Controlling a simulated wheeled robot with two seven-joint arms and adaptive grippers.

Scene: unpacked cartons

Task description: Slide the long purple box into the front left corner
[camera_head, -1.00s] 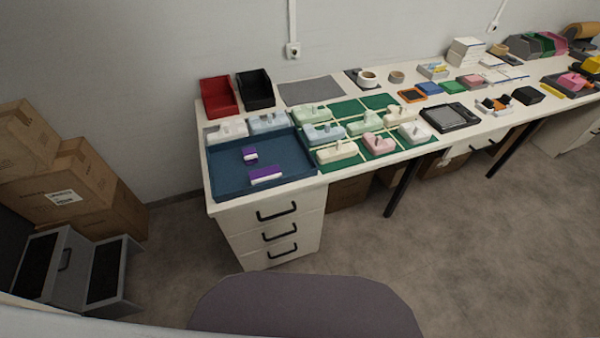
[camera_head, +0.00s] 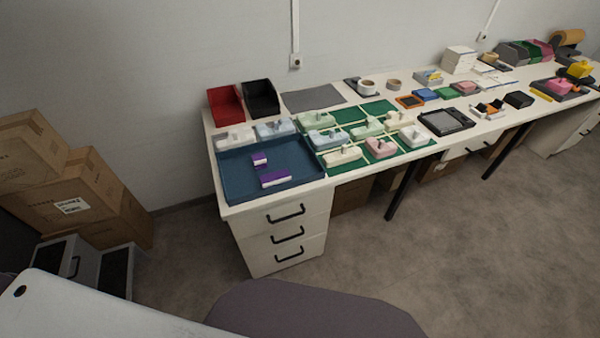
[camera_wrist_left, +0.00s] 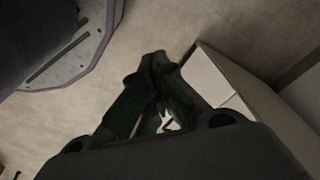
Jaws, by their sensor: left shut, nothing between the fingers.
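The long purple box (camera_head: 275,178) has a white lower side and lies in the blue tray (camera_head: 234,191), near its front side and about midway across. A smaller purple box (camera_head: 260,160) lies behind it, a little to the left. The tray's front left corner is bare. My left gripper (camera_wrist_left: 168,62) shows in the left wrist view, shut and empty, above the floor and beside a pale cabinet face. It is away from the boxes and does not show in the head view. My right gripper is in neither view.
White and light blue blocks stand along the tray's back. A green mat (camera_head: 349,113) with several pastel blocks lies right of it. Red (camera_head: 224,105) and black (camera_head: 261,98) bins stand behind. A grey chair (camera_head: 305,310) stands before the drawers (camera_head: 284,237); cartons (camera_head: 72,205) are stacked left.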

